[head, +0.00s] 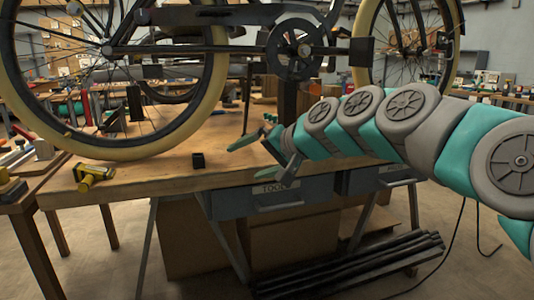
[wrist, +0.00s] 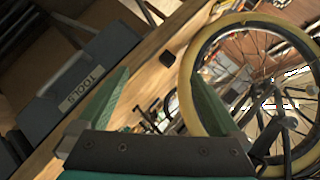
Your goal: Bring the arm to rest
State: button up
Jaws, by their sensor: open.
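My arm reaches in from the right in the head view, grey and teal. My gripper (head: 262,157) is at its end, above the front edge of the wooden workbench (head: 130,184). In the wrist view my gripper (wrist: 160,90) shows two green fingers spread apart with nothing between them. A small black block (head: 198,160) lies on the bench, left of my gripper and apart from it. The block also shows in the wrist view (wrist: 167,58), beyond the fingertips.
A trike frame with a large cream-tyred wheel (head: 130,153) stands over the bench. A yellow tool (head: 96,176) lies near the left front edge. Grey drawers (head: 270,196) labelled TOOLS hang under the bench. Black bars (head: 350,265) lie on the floor below.

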jog(key=s+d+f+g+h, duration=0.3)
jog(key=s+d+f, duration=0.3)
jog(key=s+f, duration=0.3)
jog(key=s+d+f+n+g+h+p, duration=0.1)
jog(key=s+d+f+g+h, duration=0.2)
jog(key=s, duration=1.3)
jog(key=s+d+f+n+g+h, duration=0.1)
jog(key=s+d+f+g+h, duration=0.2)
jog(key=s+d+f, duration=0.6)
jog(key=s+f, duration=0.4)
jog(key=f, duration=0.1)
jog(key=shift+s+d+f+g, duration=0.2)
jog(key=shift+f+g, duration=0.1)
jog(key=shift+f, duration=0.1)
jog(key=shift+w, duration=0.1)
